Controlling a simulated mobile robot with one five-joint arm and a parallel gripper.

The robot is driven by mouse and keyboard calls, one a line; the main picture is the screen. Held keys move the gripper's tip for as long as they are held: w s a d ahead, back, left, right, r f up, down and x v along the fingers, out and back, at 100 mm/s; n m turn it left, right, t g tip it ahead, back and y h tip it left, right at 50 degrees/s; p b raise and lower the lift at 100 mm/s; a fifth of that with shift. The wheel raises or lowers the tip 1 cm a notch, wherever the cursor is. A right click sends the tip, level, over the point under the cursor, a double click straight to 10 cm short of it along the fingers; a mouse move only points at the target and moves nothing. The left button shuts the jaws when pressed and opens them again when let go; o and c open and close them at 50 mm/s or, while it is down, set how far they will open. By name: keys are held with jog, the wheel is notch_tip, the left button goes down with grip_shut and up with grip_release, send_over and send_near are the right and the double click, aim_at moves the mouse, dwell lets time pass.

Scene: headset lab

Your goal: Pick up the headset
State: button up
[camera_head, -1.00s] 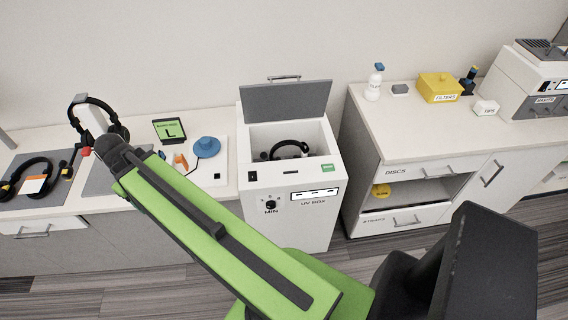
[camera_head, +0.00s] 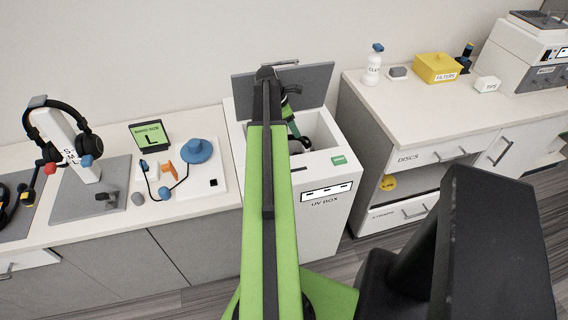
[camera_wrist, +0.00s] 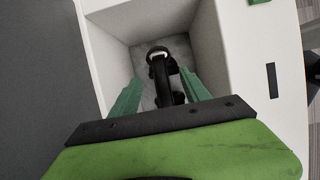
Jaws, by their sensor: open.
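A black headset (camera_wrist: 160,66) lies inside the open UV box (camera_wrist: 108,38), on its grey floor. In the wrist view it shows between the two green fingers of my gripper (camera_wrist: 160,78), seemingly deeper than the fingertips; I cannot tell whether they touch. My gripper is open and empty, pointing down into the box. In the head view my gripper (camera_head: 293,128) reaches into the box opening, and my arm hides much of the box and headset. A second black headset (camera_head: 66,112) hangs on a white stand (camera_head: 62,140) on the left counter.
The UV box's grey lid (camera_head: 316,85) stands raised behind the opening, close to my arm. The box walls surround my gripper. A blue item (camera_head: 198,150) and a green sign (camera_head: 150,135) sit on the left counter. A yellow filters box (camera_head: 437,67) stands on the right counter.

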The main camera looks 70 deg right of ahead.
aim_at(300, 143)
jog(key=b+x, duration=0.6)
jog(key=x, duration=0.1)
jog(key=b+x, duration=0.4)
jog(key=shift+w+a+f, duration=0.15)
jog(key=shift+w+f, duration=0.2)
jog(key=shift+r, duration=0.15)
grip_shut()
dwell(0.8)
